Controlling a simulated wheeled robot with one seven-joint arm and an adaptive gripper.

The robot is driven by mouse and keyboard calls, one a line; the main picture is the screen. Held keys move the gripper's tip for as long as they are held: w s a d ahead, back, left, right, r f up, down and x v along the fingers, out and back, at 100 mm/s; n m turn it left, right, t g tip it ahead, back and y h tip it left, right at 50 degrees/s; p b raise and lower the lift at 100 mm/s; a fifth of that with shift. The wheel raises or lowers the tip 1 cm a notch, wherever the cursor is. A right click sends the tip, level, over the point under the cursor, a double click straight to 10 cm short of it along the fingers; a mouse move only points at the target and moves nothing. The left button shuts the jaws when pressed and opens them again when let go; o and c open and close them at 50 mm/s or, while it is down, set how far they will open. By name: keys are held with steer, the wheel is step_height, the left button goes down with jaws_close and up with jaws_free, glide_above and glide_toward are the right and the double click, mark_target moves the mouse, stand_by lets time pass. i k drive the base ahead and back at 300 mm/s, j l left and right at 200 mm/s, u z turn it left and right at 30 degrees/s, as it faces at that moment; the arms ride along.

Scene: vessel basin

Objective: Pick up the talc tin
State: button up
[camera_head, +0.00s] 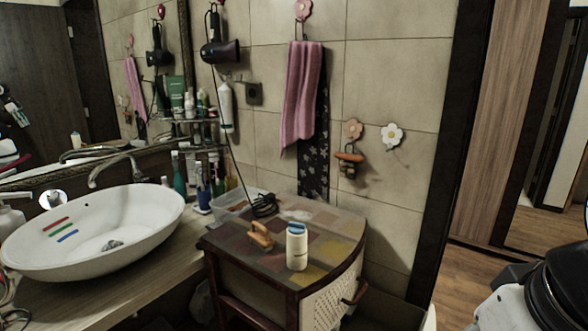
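The talc tin appears to be the cream-white cylinder (297,249) with a blue top. It stands upright near the front edge of the small wooden cabinet (322,222), which has a patchwork-coloured top. Nothing is touching the tin from my side. Part of my own arm shows in black and white at the lower right corner, well to the right of the cabinet. My gripper's fingers are not in view.
A wooden-handled brush (261,237) lies just left of the tin. A black coiled cable (264,205) and a clear plastic box (232,201) lie behind it. The white vessel basin (95,230) sits on the counter at left. Floor shows at right.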

mark_target(296, 245)
steer(key=z, duration=0.4)
steer(key=k+j, duration=0.25)
steer(key=k, duration=0.15)
steer(key=k+j+z, duration=0.15)
steer(key=k, duration=0.3)
steer(key=k+j, duration=0.25)
steer(key=k, duration=0.15)
steer(key=k+j+z, duration=0.15)
steer(key=k, duration=0.3)
steer(key=i+j, duration=0.2)
steer(key=i, duration=0.55)
steer(key=i+j+u, duration=0.1)
steer(key=i, duration=0.6)
steer(key=i+j, duration=0.2)
steer(key=i, duration=0.55)
steer(key=j+u, duration=0.05)
